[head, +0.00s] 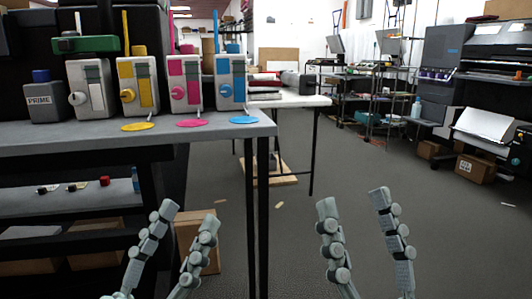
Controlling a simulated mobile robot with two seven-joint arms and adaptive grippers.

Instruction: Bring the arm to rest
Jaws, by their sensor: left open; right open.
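My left gripper (190,217) is in the lower left-centre of the head view, in front of the grey table (225,131). Its two fingers are spread apart with nothing between them. My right gripper (352,198) is to the right, over open floor. Its fingers are also apart and empty. Neither gripper appears to touch anything. The arms behind the fingers are mostly out of view below.
Ink dispensers in white (86,92), yellow (138,85), pink (184,82) and blue (231,82) stand on the table above coloured spills. A cardboard box (196,240) is behind the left gripper.

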